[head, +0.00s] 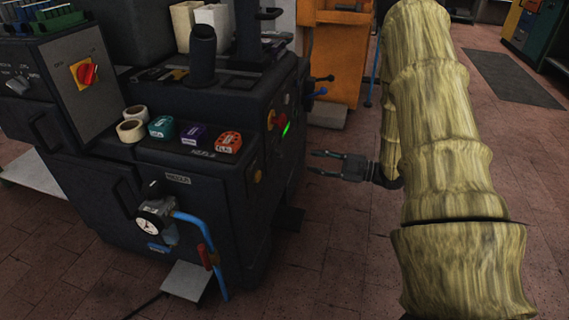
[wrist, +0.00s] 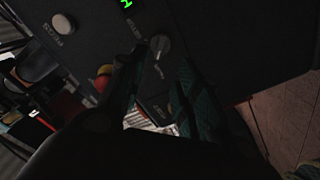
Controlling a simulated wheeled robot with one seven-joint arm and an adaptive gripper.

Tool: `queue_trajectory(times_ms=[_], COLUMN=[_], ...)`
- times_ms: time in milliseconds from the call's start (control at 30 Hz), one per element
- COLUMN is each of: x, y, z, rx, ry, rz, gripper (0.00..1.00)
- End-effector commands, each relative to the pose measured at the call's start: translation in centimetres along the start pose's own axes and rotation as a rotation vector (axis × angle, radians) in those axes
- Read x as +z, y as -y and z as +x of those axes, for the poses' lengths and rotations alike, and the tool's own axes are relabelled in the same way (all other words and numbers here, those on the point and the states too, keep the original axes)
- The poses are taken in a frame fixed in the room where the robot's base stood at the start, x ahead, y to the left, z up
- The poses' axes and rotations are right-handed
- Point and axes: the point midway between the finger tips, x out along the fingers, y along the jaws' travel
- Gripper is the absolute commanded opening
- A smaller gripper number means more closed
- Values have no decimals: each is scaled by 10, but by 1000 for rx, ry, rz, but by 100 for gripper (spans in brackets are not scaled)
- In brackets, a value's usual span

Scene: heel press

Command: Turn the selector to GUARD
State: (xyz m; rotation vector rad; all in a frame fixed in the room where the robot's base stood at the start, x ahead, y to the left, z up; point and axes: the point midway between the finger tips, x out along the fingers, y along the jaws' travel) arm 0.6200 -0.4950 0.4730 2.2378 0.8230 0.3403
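In the wrist view a small grey rotary selector (wrist: 161,46) sits on a dark panel, with white lettering beside it that is too small and blurred to read. A pale pointer edge shows on its knob, but I cannot tell which position it marks. My gripper (wrist: 160,58) is open, its two dark fingers reaching toward the panel on either side of the knob in the picture; contact cannot be told. In the head view my gripper (head: 314,162) is open and empty, beside the machine's right side, pointing left. I cannot pick out the selector in the head view.
The panel carries a green-lit display (wrist: 127,3), a pale round button (wrist: 63,23) and a red-and-yellow control (wrist: 104,72). The black machine (head: 215,200) holds tape rolls and coloured boxes on its ledge. A red-and-yellow switch (head: 85,73) is at left. Brick floor is clear below my gripper.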

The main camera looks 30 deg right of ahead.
Motion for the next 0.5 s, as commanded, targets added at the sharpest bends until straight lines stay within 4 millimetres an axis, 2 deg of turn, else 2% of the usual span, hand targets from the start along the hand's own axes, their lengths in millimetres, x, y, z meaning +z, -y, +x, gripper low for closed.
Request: queue_trajectory(times_ms=[167, 500], x=[1, 2], y=[1, 3], z=[15, 69], rx=[-2, -3], ry=[-4, -4], rz=[-3, -3], gripper=[33, 33])
